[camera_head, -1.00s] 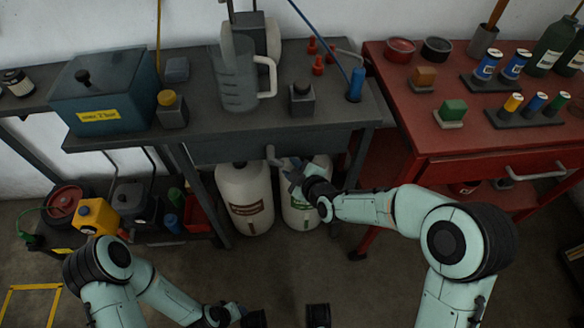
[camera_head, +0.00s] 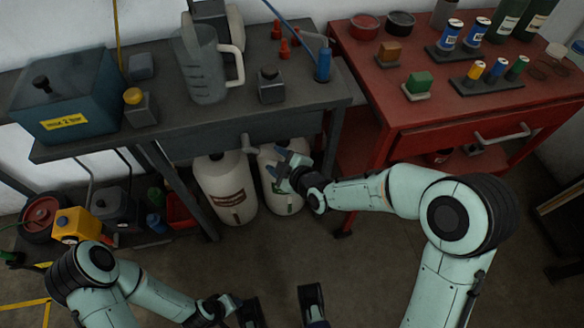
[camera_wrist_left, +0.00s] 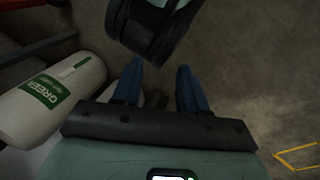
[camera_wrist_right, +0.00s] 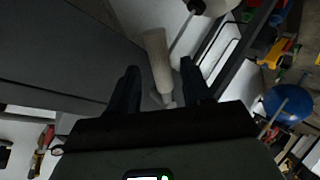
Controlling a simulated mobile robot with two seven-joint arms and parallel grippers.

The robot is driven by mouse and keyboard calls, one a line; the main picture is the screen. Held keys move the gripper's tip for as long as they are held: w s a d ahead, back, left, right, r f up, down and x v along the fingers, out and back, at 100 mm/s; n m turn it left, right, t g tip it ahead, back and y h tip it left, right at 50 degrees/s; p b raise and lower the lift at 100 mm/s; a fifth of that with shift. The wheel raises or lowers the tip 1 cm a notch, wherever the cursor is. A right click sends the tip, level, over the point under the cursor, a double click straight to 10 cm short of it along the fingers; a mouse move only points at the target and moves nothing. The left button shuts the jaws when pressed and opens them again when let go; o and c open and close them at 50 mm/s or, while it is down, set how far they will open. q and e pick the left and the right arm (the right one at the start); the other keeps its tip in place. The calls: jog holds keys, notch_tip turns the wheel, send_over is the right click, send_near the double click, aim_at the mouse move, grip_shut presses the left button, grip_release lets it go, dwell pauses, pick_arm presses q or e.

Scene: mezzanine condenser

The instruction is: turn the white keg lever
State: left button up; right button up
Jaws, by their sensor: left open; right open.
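Two white kegs stand under the grey bench in the head view, a left keg (camera_head: 226,190) with a dark red label and a right keg (camera_head: 270,190) with a green label. A pale lever (camera_head: 247,144) sticks out at the bench's front edge above them. My right gripper (camera_head: 289,166) is open, right of the lever and in front of the right keg. In the right wrist view a pale tapered bar (camera_wrist_right: 157,62), probably the lever, shows between the fingers, apparently untouched. My left gripper (camera_wrist_left: 160,67) is open and empty, low over the floor.
A grey bench (camera_head: 120,143) carries a clear jug (camera_head: 203,75) and a blue box (camera_head: 68,95). A red bench (camera_head: 420,135) with cans and blocks stands to the right. A yellow-capped block (camera_head: 137,105) sits near the grey bench's edge.

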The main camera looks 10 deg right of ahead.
pick_arm(q)
jog(key=shift+s+d+r+g+p, duration=0.15)
jog(key=shift+s+d+r+p, duration=0.1)
jog(key=shift+s+r, duration=0.2)
jog(key=shift+s+d+r+g+p, duration=0.2)
jog(key=shift+s+r+p, duration=0.1)
jog(key=shift+s, duration=0.25)
pick_arm(e)
jog(key=v, duration=0.9)
